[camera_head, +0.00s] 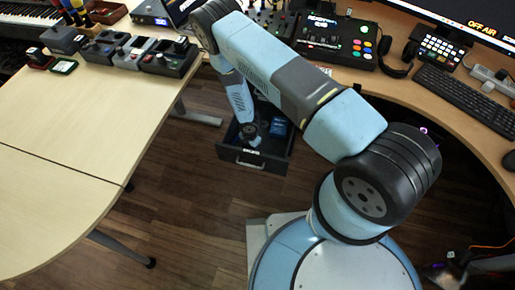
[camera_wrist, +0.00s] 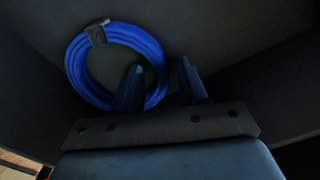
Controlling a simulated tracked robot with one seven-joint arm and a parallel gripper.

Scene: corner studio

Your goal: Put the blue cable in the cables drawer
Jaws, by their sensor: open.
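The open dark drawer (camera_head: 270,165) is low under the desk, with a small white label on its front that I cannot read. The blue cable (camera_wrist: 77,68) is a coil with a dark tie at its top, lying inside a dark box-like space in the wrist view. In the head view a blue patch (camera_head: 281,126) shows inside the drawer, probably the cable. My gripper (camera_wrist: 160,82) is open. One finger overlaps the inside of the coil and the other is to its right, with the coil's right side between them in the picture. I cannot tell whether they touch it.
The curved desk (camera_head: 400,88) above carries a mixer, a keyboard (camera_head: 468,95) and headphones (camera_head: 398,62). A light wooden table (camera_head: 80,130) stands at left with several pedals. Open floor (camera_head: 190,210) lies in front of the drawer. Cables hang at lower right.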

